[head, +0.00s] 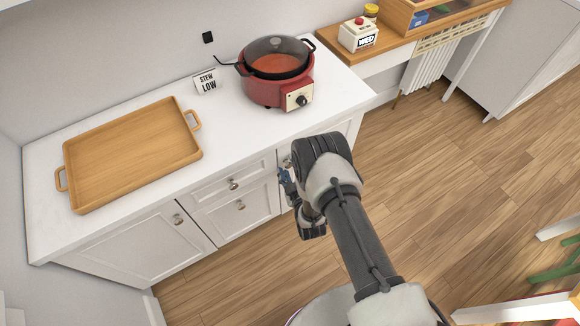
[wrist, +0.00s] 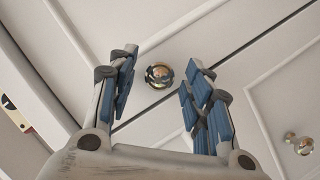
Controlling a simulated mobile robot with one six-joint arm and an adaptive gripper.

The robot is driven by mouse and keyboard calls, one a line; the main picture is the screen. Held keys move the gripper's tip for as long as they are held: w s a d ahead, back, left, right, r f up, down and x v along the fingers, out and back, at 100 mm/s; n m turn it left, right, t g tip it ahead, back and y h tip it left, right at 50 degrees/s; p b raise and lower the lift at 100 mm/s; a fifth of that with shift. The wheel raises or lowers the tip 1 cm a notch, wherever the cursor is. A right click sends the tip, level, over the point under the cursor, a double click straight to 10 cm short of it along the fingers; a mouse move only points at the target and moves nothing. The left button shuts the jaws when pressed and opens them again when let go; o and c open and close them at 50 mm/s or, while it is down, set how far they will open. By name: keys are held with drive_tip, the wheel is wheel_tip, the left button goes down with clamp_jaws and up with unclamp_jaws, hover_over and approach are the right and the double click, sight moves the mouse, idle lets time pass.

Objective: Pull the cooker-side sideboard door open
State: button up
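The cooker-side sideboard door (head: 345,128) is at the right end of the white sideboard, below the red cooker, and looks shut. My arm hides much of it in the head view. Its round metal knob (wrist: 159,76) shows in the wrist view, near a straight gap (wrist: 235,58) between white panels. My gripper (wrist: 160,84) is open, with one blue-padded finger on each side of the knob in the picture. I see no finger touching the knob. In the head view my gripper (head: 288,182) is at the sideboard front, partly hidden by my wrist.
The red cooker (head: 268,90), a "STEW LOW" sign (head: 206,82) and a wooden tray (head: 130,150) stand on the sideboard top. Drawers (head: 235,190) and another door (head: 140,245) are left of my gripper.

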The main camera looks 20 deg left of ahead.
clamp_jaws()
idle(0.4)
